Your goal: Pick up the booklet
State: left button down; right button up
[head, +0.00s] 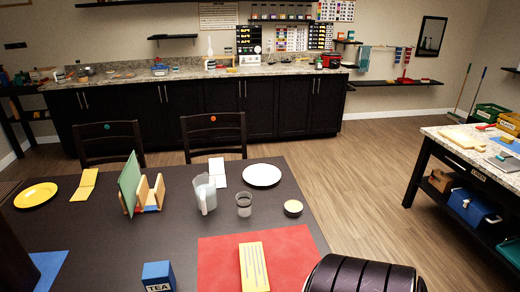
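A thin green flat piece (130,184), which looks like a booklet, stands upright and slightly tilted in a small wooden rack (152,196) on the dark table. I cannot tell for certain which of these is the booklet. No gripper fingers show. Dark parts at the bottom right and left edge may be my arms.
The dark table (100,236) also holds a yellow plate (36,195), a clear pitcher (205,194), a glass (244,205), a white plate (262,175), a small bowl (293,208), a blue tea box (158,276) and a yellow striped block (254,266) on a red mat (216,262). Two chairs stand behind.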

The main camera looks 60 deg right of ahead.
aim_at(254, 271)
jog(key=z, duration=0.4)
jog(key=l+z, duration=0.15)
jog(key=z, duration=0.7)
jog(key=l+z, duration=0.1)
jog(key=z, duration=0.35)
jog(key=j+z, duration=0.2)
jog(key=j, duration=0.3)
jog(key=k+j+z, duration=0.15)
jog(key=j, duration=0.35)
jog(key=k+j+z, duration=0.2)
jog(key=j, duration=0.3)
jog(key=i, duration=0.1)
